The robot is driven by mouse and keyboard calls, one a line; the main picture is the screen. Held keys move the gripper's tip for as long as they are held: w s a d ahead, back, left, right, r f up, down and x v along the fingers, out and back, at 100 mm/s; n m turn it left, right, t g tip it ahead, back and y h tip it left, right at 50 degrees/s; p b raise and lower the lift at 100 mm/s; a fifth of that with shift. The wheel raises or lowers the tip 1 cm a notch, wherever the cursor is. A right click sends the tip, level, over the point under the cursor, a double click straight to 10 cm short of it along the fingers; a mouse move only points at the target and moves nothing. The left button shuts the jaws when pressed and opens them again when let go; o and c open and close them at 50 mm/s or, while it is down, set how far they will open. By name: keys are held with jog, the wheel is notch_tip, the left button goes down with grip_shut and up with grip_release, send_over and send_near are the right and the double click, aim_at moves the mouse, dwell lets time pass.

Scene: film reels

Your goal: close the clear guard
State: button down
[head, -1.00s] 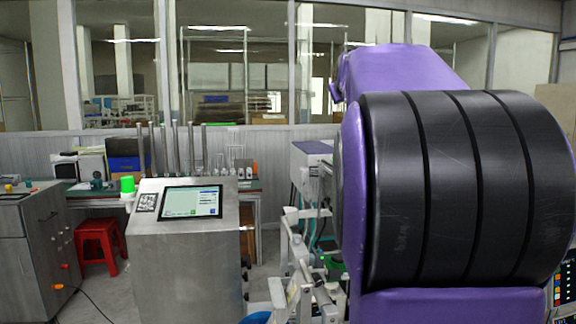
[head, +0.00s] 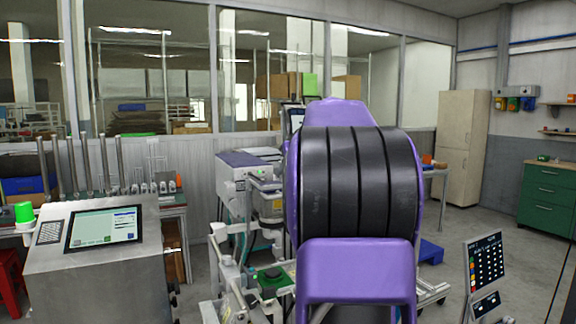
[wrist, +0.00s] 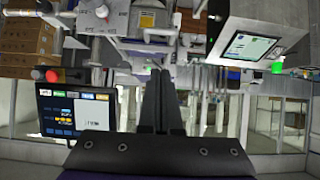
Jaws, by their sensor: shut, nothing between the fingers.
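My gripper (wrist: 160,78) shows in the wrist view as two dark fingers side by side, closed together with nothing between them. It points toward a cluster of grey and white machine parts (wrist: 150,42) and does not visibly touch them. In the head view my purple and black arm covers the middle and hides the gripper. I cannot make out the clear guard for certain in either view. In the head view a pale machine with a purple-edged top (head: 245,165) stands just left of my arm.
A steel console with a screen (head: 103,229) and a green lamp (head: 24,212) stands at the left. A dark control panel (head: 487,265) is at the lower right, with a green drawer cabinet (head: 548,203) farther back. The floor between cabinet and panel is open.

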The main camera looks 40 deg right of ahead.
send_near(277, 188)
jog(key=w+a+f, duration=0.2)
jog(key=shift+a+f, duration=0.2)
jog(key=shift+f, duration=0.6)
